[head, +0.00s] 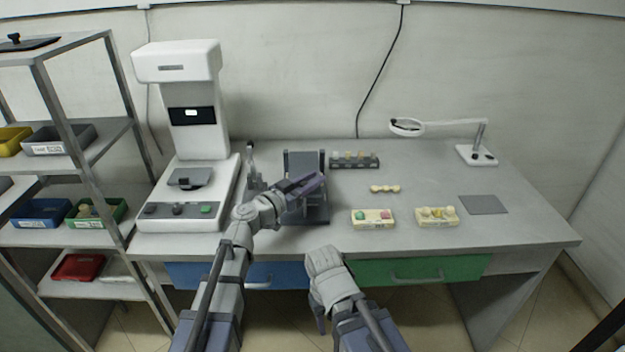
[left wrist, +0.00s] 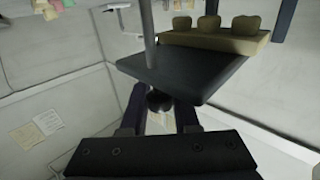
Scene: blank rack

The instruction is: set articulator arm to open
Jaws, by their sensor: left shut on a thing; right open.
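The grey articulator (head: 305,160) stands on the table near the middle, with an upright back plate and a dark base. My left gripper (head: 308,184) reaches in front of it and covers part of it. In the left wrist view its fingers (left wrist: 159,112) are closed around a small dark round knob (left wrist: 158,100) at the edge of a dark plate, the articulator arm (left wrist: 180,72). A tan block with several teeth (left wrist: 215,38) adjoins this plate. My right gripper (head: 319,312) is in front of the table, low and away from the articulator; its fingers are mostly hidden.
A white machine (head: 190,130) stands on the left of the table. A dark rack (head: 354,161), a tooth piece (head: 385,189) and two tooth trays (head: 373,226) (head: 437,224) lie to the right. A magnifier lamp (head: 478,153) and grey mat (head: 483,204) are further right.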

